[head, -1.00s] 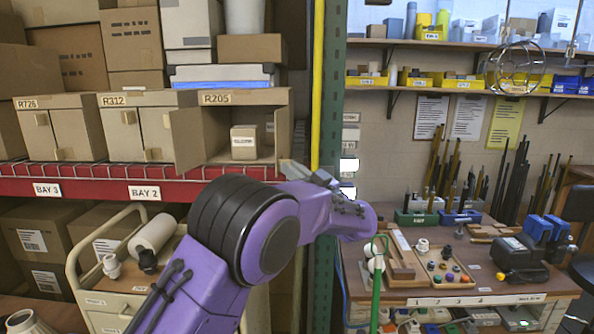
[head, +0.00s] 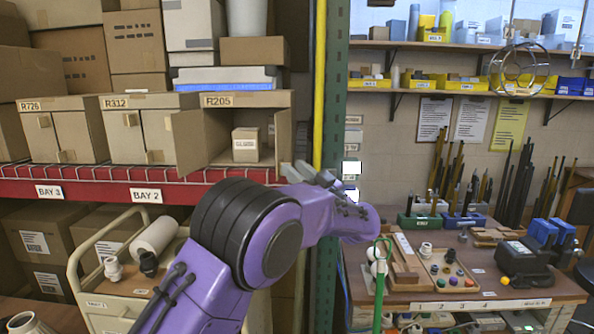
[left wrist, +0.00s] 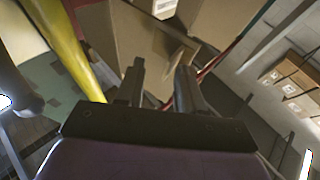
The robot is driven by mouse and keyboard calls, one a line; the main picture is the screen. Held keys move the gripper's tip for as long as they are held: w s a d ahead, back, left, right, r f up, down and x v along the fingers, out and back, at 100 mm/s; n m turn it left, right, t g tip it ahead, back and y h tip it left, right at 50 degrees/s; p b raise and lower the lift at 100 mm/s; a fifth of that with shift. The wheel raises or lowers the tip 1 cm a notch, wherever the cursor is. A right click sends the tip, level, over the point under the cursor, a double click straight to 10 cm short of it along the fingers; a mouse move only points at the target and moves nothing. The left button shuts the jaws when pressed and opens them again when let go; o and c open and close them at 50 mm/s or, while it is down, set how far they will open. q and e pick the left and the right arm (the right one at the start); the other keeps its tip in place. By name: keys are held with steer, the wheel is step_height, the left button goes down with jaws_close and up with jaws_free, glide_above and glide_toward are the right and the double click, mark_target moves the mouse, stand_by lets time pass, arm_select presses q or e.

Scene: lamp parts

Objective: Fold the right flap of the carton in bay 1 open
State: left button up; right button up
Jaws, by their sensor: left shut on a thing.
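The carton labelled R205 (head: 246,100) stands at the right end of the shelf with its front open. Its left flap (head: 200,140) is swung outward to the left. Its right flap (head: 284,134) shows nearly edge-on at the right side of the opening. My left gripper (head: 290,172) is at the lower right front corner of this carton. In the left wrist view its fingers (left wrist: 160,78) are closed around a piece of cardboard (left wrist: 148,42), apparently the right flap with its small tab. The exact contact is hidden in the head view. My right gripper is out of view.
A small box (head: 246,145) sits inside the carton. A green rack post (head: 331,130) and a yellow upright (head: 319,90) stand close right of the gripper. Closed cartons (head: 65,130) fill the shelf to the left. A workbench (head: 470,290) with parts is at the right.

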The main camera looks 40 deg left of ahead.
arm_select(q)
steer(key=shift+f, duration=0.2)
steer(key=b+v, duration=0.4)
steer(key=v, duration=0.6)
steer(key=shift+d, duration=0.25)
